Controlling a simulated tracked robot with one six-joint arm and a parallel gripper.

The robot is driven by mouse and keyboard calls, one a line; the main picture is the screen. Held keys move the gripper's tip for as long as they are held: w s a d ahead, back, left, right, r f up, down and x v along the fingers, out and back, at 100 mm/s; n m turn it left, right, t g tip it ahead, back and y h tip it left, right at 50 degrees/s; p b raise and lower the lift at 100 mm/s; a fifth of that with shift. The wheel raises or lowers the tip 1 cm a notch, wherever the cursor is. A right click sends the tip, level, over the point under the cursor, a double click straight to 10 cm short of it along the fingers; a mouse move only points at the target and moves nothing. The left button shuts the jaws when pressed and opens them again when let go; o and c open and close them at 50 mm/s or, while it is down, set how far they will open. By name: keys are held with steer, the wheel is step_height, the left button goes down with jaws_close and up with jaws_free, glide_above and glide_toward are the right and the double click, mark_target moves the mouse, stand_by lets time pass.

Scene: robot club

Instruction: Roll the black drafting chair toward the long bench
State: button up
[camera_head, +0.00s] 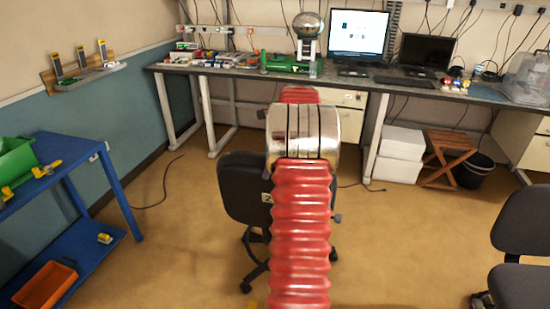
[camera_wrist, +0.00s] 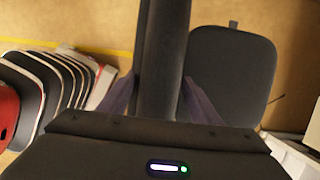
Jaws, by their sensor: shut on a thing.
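The black drafting chair (camera_head: 243,185) stands on the floor in the middle of the head view, partly hidden behind my red arm. In the wrist view its backrest (camera_wrist: 165,50) runs upright between my fingers, and its seat (camera_wrist: 232,75) lies to the right. My gripper (camera_wrist: 152,85) is shut on the backrest, one finger on each side. My gripper is hidden behind my arm in the head view. The long bench (camera_head: 425,92) stands along the back wall, beyond the chair, with a gap of bare floor between them.
A second black chair (camera_head: 525,220) stands at right. A blue table (camera_head: 75,170) is at left. White boxes (camera_head: 400,153), a wooden stool (camera_head: 447,160) and a black bucket (camera_head: 475,172) sit under the bench. Several dark, white-edged curved things (camera_wrist: 45,85) show left in the wrist view.

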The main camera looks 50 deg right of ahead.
steer(key=shift+w+d+r, duration=0.1)
steer(key=shift+w+d, duration=0.15)
steer(key=shift+d, duration=0.5)
steer(key=shift+w+d+r, duration=0.1)
steer(key=shift+w+d, duration=0.2)
steer(key=shift+d, duration=0.5)
steer(key=shift+w+d, duration=0.25)
steer(key=shift+d, duration=0.5)
steer(key=shift+w, duration=0.1)
